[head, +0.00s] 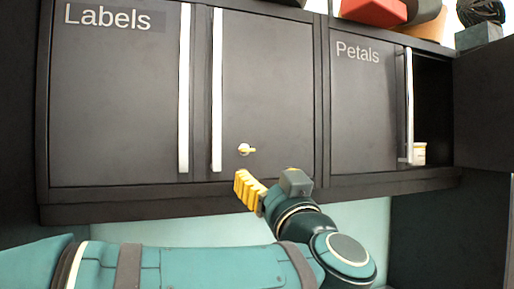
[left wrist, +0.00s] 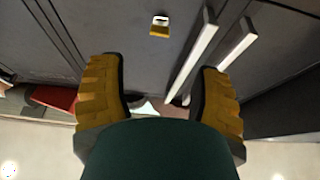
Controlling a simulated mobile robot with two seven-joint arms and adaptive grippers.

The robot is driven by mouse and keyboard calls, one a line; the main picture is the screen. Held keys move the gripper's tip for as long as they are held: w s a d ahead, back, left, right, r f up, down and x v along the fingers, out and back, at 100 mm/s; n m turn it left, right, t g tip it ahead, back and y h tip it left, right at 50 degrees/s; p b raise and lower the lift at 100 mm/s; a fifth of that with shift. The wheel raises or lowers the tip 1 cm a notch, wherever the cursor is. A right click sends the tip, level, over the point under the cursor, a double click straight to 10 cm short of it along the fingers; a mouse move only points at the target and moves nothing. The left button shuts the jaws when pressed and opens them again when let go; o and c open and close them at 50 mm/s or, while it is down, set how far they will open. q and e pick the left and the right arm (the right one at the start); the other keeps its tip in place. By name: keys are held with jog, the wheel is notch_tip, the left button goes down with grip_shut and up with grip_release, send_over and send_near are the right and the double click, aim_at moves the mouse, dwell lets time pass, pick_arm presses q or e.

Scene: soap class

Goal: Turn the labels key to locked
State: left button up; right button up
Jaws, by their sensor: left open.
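The labels key (head: 246,149) is a small yellow key in a pale round lock, low on the right door of the Labels cupboard (head: 115,110). Its yellow bow lies roughly level in the head view. In the left wrist view, the key (left wrist: 160,26) shows small at the top middle, beyond the fingers. My left gripper (head: 249,190) is just below the key, apart from it. In the left wrist view, its yellow ribbed fingers (left wrist: 161,72) are spread with nothing between them. My right gripper is in neither view.
Two long white handles (head: 216,90) stand vertical just left of the key. The Petals cupboard (head: 360,110) to the right stands partly open, with a small pale jar (head: 418,153) inside. A red object (head: 374,11) lies on top.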

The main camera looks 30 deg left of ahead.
pick_arm(q)
jog(key=p+x, duration=0.1)
jog(key=x, duration=1.1)
jog(key=shift+w+a+r+p, duration=0.15)
jog(key=shift+w+a+p, duration=0.1)
jog(key=shift+p, duration=0.05)
grip_shut()
